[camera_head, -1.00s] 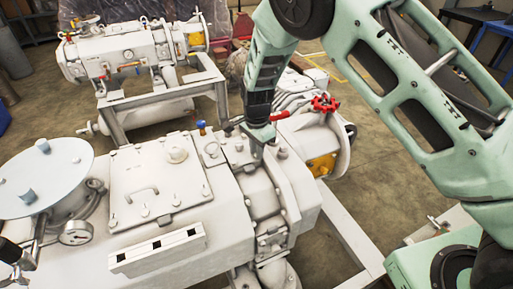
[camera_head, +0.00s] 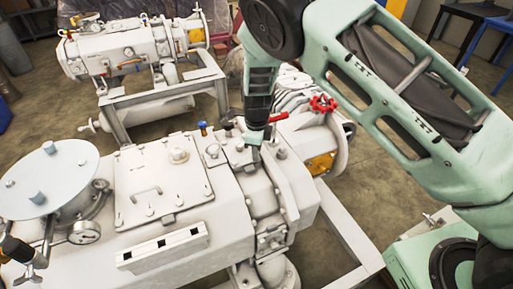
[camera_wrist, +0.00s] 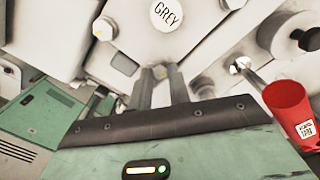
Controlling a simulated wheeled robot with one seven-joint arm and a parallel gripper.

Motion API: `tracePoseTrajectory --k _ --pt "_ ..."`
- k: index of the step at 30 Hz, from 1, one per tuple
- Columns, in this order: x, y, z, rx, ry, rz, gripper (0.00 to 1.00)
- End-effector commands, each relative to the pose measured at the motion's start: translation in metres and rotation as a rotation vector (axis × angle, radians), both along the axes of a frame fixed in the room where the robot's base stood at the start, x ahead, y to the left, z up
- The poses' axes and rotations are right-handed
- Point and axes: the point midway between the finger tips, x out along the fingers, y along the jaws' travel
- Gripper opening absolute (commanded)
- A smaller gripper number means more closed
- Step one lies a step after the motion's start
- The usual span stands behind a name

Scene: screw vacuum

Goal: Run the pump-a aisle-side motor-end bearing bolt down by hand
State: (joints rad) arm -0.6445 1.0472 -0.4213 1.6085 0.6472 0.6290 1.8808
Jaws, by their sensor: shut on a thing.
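The white pump machine (camera_head: 233,210) fills the front of the head view. My gripper (camera_head: 254,156) points down onto the upper face of its end section, beside a raised flange. In the wrist view, the two dark fingers of my gripper (camera_wrist: 161,74) are close together. They are shut on a small grey bolt (camera_wrist: 160,72) between their tips.
A red labelled cup-like part (camera_wrist: 289,106) is close on the right in the wrist view. A gauge (camera_head: 83,232) and a lidded plate (camera_head: 160,185) lie left. A second machine (camera_head: 130,55) stands behind.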

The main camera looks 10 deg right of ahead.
Motion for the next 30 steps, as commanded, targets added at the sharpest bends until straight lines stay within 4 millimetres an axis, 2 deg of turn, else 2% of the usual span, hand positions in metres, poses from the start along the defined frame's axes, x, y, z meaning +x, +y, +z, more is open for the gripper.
tracePoseTrajectory --k 1,9,26,27,29,30 --pt "0.0037 0.0009 0.0055 0.003 -0.010 -0.026 0.00" --pt "0.0038 0.0006 0.0046 0.003 -0.010 -0.129 0.00" --pt "0.0038 0.0006 0.0040 0.003 -0.010 -0.156 0.00" --pt "0.0037 0.0005 0.0040 0.003 -0.010 -0.156 0.27" --pt "0.0034 0.0004 0.0036 0.002 -0.009 -0.156 0.41" --pt "0.0030 0.0004 0.0032 0.003 -0.008 -0.156 0.41"
